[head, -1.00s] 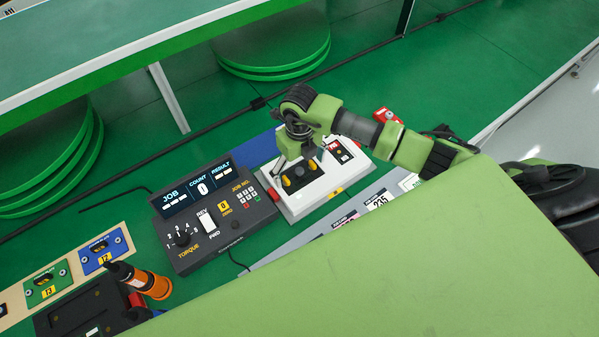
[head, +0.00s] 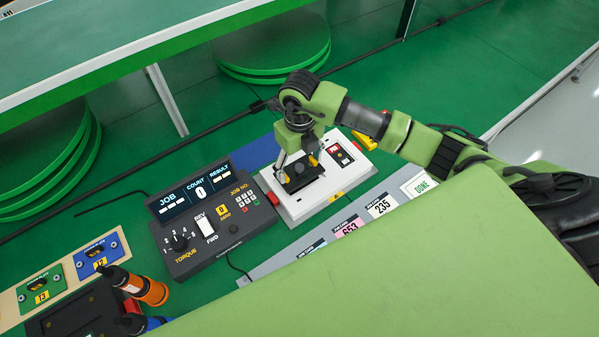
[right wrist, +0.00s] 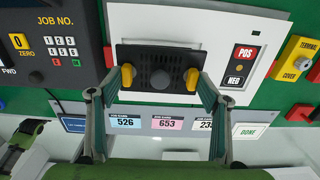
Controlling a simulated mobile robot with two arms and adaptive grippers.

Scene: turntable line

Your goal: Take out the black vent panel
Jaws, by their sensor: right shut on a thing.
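I cannot tell whether the panel is seated or slightly raised. My left gripper is not clearly visible.
A dark torque controller (head: 212,218) stands left of the fixture. A POS/NEG panel (right wrist: 242,65) is on the fixture's right. A yellow terminal cover (right wrist: 298,58) lies beyond. Job cards (head: 347,230) lie in front. An orange-and-black tool (head: 140,285) is at lower left.

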